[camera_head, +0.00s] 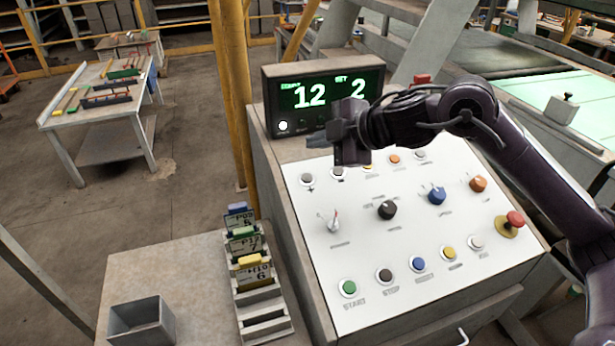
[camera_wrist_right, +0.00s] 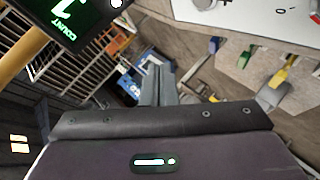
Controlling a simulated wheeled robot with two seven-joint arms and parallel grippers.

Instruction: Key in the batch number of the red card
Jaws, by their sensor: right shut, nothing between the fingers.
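The card rack (camera_head: 265,322) stands on the side table and holds a blue-topped card (camera_head: 238,219), a green-topped card (camera_head: 245,243) and a yellow-topped card (camera_head: 254,272); its front slots look empty. I see no red-topped card. The yellow card seems to read H10 over 6; the others are too small to read surely. The display (camera_head: 325,97) shows 12 on the left and 2 on the right. My right gripper (camera_head: 350,157) is shut and empty over the back of the white panel (camera_head: 325,265), in front of the display. My left gripper is out of view.
The panel carries a black knob (camera_head: 387,210), a blue knob (camera_head: 437,196), a toggle lever (camera_head: 334,222), a green start button (camera_head: 348,288), several other buttons and a red mushroom button (camera_head: 515,219). An open grey box (camera_head: 141,321) sits left of the rack. A yellow post (camera_head: 231,100) rises behind.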

